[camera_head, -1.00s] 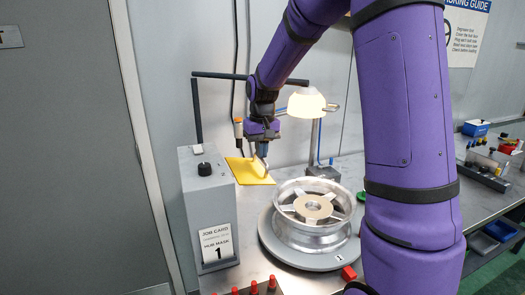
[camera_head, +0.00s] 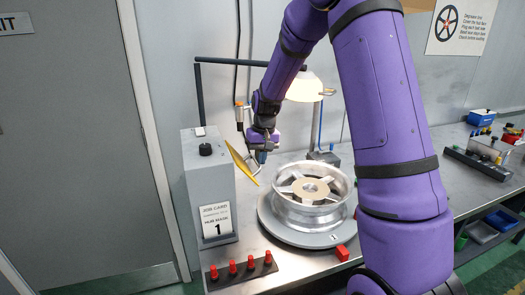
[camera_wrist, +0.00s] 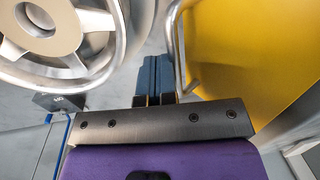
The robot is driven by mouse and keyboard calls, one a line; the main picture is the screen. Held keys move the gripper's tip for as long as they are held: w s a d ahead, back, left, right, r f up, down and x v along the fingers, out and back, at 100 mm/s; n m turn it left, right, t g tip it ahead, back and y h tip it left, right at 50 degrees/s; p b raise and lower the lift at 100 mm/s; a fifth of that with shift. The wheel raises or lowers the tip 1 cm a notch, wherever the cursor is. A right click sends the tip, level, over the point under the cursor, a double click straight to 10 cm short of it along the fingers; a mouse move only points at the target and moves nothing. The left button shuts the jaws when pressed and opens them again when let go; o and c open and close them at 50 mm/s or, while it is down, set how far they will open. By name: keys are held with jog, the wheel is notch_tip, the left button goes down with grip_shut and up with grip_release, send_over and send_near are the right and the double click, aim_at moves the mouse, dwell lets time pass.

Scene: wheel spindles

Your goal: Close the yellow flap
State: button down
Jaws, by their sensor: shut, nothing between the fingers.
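The yellow flap (camera_head: 241,163) is at the right side of the grey box (camera_head: 208,186) with the job card. In the head view it shows as a thin, steeply slanted sheet. It fills the upper right of the wrist view (camera_wrist: 245,50), with a bent metal bar (camera_wrist: 180,55) along its near edge. My gripper (camera_head: 261,157) is just right of the flap, pointing down, with its fingers closed and empty. In the wrist view the blue fingers (camera_wrist: 155,78) lie beside the metal bar; I cannot tell whether they touch it.
A silver wheel (camera_head: 311,198) lies on a round grey turntable (camera_head: 300,232) right of the flap, close to my gripper. A lamp (camera_head: 304,88) hangs behind. Several red pegs (camera_head: 233,268) stand in a rack at the front edge of the bench.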

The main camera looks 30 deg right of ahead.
aim_at(250, 171)
jog(key=shift+y, duration=0.7)
jog(key=shift+w+a+f, duration=0.2)
jog(key=shift+a+f, duration=0.65)
jog(key=shift+f, duration=0.25)
jog(key=shift+w+a+f, duration=0.15)
jog(key=shift+a+f, duration=0.7)
jog(key=shift+f, duration=0.2)
